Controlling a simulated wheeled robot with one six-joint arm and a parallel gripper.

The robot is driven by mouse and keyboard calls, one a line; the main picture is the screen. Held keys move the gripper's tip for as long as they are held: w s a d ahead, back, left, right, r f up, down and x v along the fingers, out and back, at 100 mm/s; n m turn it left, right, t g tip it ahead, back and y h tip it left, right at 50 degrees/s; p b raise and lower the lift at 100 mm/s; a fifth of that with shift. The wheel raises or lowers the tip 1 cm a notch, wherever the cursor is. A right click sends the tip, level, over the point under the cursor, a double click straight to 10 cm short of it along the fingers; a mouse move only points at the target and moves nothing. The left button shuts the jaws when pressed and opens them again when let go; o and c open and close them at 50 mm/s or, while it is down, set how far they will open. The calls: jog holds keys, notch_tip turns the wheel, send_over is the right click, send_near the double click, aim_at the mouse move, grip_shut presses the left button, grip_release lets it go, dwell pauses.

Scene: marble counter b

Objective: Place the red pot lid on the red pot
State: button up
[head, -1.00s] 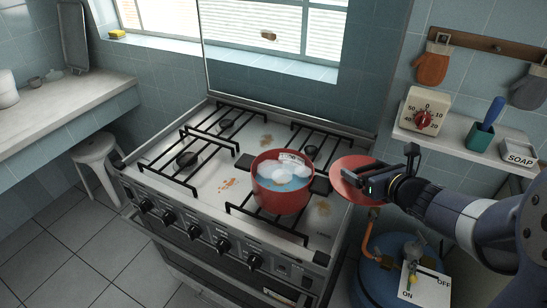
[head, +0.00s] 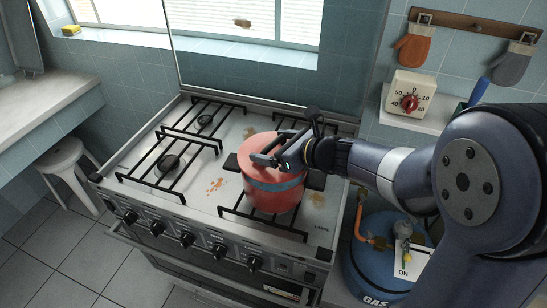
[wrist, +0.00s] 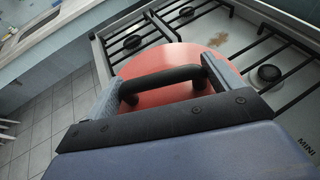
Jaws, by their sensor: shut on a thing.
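The red pot (head: 272,201) sits on the front right burner of the stove, handles out to the sides. The red lid (head: 256,171) is above the pot's mouth, covering most of it in the head view. A strip of the blue contents shows under the lid's near edge, so the lid is apart from the rim there. My gripper (head: 272,160) is shut on the lid's black handle. In the wrist view the lid (wrist: 150,64) and its dark handle (wrist: 165,83) lie at the fingers. The pot is hidden there by the lid and my gripper.
The stove top (head: 215,190) has black grates, with the left burners empty. A row of knobs (head: 186,240) runs along its front. A window and glass panel stand behind. A blue gas cylinder (head: 385,270) stands to the right, below a shelf with a timer (head: 410,95).

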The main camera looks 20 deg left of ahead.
jog(key=shift+f, duration=1.65)
jog(key=shift+f+b, duration=0.15)
jog(key=shift+b, duration=0.25)
jog(key=o, duration=0.9)
jog(key=shift+r+p, duration=0.25)
jog(key=shift+p, duration=0.05)
jog(key=v, duration=1.2)
jog(key=shift+d+f, duration=0.1)
